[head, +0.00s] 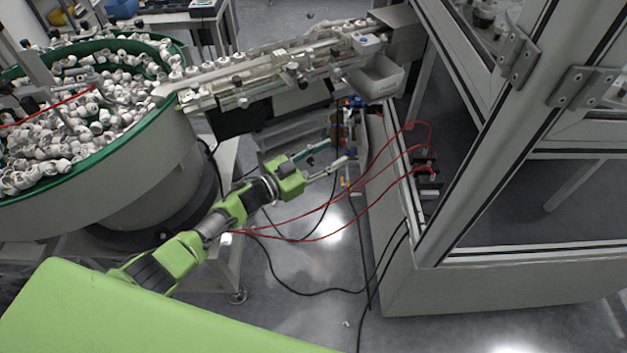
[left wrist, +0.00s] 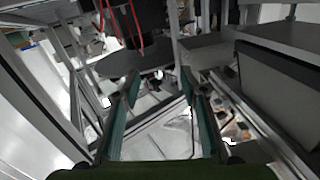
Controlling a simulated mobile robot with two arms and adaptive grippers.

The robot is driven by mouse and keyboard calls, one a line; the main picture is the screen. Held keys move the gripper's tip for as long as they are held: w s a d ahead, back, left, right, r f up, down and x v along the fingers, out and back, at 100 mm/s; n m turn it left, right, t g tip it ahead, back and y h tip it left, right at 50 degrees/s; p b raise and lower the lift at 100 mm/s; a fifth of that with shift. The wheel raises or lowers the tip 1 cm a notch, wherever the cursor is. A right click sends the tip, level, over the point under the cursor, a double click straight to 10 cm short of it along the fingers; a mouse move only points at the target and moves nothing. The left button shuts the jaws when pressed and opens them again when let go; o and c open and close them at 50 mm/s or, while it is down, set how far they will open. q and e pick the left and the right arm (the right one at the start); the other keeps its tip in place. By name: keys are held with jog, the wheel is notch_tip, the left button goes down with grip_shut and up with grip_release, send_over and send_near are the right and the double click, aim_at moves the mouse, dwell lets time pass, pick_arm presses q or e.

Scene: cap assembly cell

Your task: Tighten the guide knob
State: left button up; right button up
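The guide rail (head: 270,72) runs from the feeder bowl to the cell at the top of the head view. I cannot tell which is the guide knob. My left gripper (head: 340,151) is below the rail's right part, apart from it, with its fingers pointing right toward the cell. In the left wrist view its two fingers (left wrist: 160,82) are spread wide with nothing held between them. The guide knob cannot be made out in that view. My right gripper is not in view.
A green-rimmed bowl (head: 160,125) full of white caps stands at the left. A grey bin (head: 378,80) hangs at the rail's right end. The framed cell (head: 330,290) stands at the right. Red hoses (head: 335,200) and black cables cross near my left arm.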

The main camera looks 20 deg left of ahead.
pick_arm(q)
jog(key=s+a+f+n+y, duration=0.1)
jog(key=f, duration=0.3)
jog(key=s+a+f+n+y, duration=0.1)
jog(key=a+f+y, duration=0.1)
jog(key=f, duration=0.3)
jog(key=shift+s+a+y, duration=0.25)
jog(key=shift+y, duration=0.05)
jog(key=shift+f, duration=0.2)
